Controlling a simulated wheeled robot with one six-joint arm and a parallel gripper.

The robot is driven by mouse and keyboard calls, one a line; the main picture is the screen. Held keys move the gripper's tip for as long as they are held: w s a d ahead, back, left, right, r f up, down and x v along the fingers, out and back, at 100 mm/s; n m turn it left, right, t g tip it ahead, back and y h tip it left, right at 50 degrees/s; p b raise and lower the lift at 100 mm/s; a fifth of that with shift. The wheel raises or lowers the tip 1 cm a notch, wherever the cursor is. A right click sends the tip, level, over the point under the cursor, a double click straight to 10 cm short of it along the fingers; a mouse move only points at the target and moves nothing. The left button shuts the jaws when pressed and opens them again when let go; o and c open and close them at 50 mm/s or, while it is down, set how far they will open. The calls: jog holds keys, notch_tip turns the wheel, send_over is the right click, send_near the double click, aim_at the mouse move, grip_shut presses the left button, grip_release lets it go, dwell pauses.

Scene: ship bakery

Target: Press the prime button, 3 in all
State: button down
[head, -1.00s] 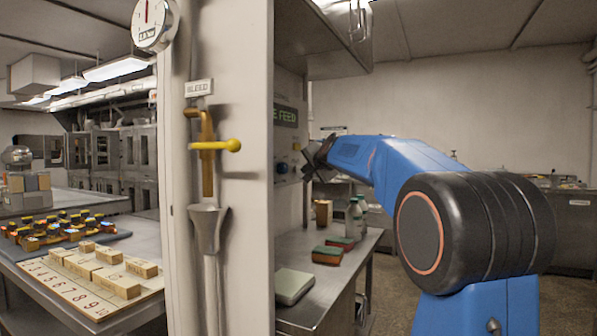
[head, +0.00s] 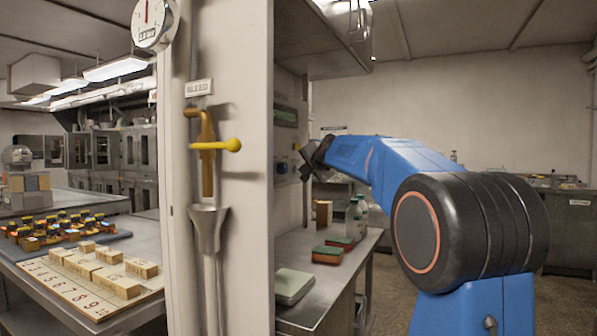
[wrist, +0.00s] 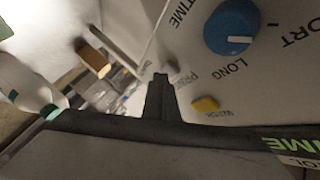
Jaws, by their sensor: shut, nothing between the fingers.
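The control panel (wrist: 235,85) fills the right of the wrist view, with a blue knob (wrist: 231,27) and a yellow button (wrist: 205,104). A partly covered label that seems to read PRIME is beside my fingertips. A small grey part (wrist: 172,67) shows just past the tips; I cannot tell whether it is the prime button, or whether the tips touch it. My gripper (wrist: 160,82) is shut and empty, pointing at the panel. In the head view my gripper (head: 305,163) is close to the panel's face, seen edge-on.
A steel counter (head: 335,285) below holds bottles (head: 354,215), sponges (head: 328,254) and a pale box (head: 293,286). The white wall post (head: 250,260) with a yellow-handled valve (head: 222,145) stands left of the panel. A shelf (head: 315,60) overhangs above.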

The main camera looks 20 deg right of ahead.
jog(key=shift+s+d, duration=0.1)
dwell(0.4)
jog(key=shift+s+d, duration=0.4)
jog(key=shift+s, duration=0.15)
jog(key=shift+s+d, duration=0.75)
jog(key=shift+s, duration=0.25)
jog(key=shift+s+d, duration=0.75)
jog(key=shift+s, duration=0.2)
jog(key=shift+s, duration=0.1)
